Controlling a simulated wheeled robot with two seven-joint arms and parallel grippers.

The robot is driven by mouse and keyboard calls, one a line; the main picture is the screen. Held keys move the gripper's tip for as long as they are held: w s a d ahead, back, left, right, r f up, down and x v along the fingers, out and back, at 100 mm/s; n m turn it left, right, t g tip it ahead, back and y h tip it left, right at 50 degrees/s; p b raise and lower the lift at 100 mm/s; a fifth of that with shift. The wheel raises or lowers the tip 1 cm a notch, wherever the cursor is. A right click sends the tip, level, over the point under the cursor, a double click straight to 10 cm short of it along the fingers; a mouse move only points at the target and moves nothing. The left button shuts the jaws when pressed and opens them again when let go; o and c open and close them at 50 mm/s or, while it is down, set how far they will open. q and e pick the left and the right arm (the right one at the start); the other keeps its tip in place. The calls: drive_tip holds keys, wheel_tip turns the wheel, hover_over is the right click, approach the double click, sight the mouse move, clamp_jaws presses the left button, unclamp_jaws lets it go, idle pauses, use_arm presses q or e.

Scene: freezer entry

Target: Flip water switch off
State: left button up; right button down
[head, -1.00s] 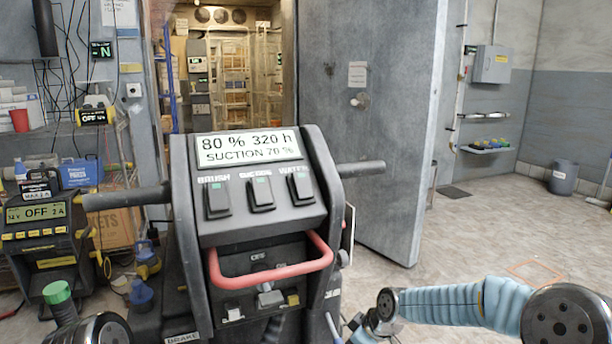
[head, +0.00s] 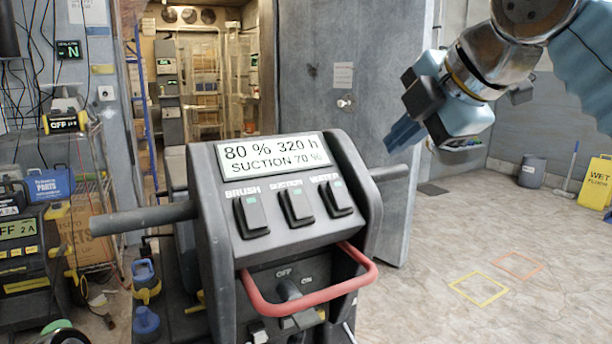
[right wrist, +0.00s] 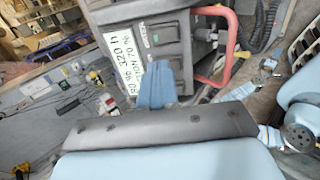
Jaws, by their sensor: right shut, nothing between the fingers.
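The dark grey machine console (head: 205,200) stands in the middle of the head view. Its sloped face carries three black rocker switches labelled brush, suction and water. The water switch (head: 337,198) is the rightmost, with a small green mark near its top. The brush switch (head: 251,215) and suction switch (head: 297,207) look alike. My right gripper (head: 402,137) is shut and empty, above and to the right of the console, apart from the switches. In the right wrist view, its blue fingers (right wrist: 157,85) overlap the console panel and hide part of it. My left gripper is not in view.
A display (head: 272,152) sits above the switches. A red loop handle (head: 310,300) juts out below them. Grey bars stick out at both sides; the right bar (head: 388,172) lies just below my right gripper. A grey door (head: 320,100) stands behind. Floor at right is open.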

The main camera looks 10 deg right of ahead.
sight(338, 187)
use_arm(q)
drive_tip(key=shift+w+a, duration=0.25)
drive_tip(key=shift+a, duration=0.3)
use_arm(e)
drive_tip(key=shift+a+r, duration=0.2)
drive_tip(key=shift+a, duration=0.25)
drive_tip(key=shift+a, duration=0.1)
drive_tip(key=b+x, duration=0.2)
drive_tip(key=x, duration=1.1)
drive_tip(key=shift+f+b, duration=0.15)
drive_tip(key=shift+b, duration=0.2)
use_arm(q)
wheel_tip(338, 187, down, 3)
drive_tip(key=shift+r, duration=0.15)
use_arm(e)
drive_tip(key=shift+w+a+f, duration=0.15)
drive_tip(key=shift+w+f, duration=0.1)
drive_tip(key=shift+w, duration=0.15)
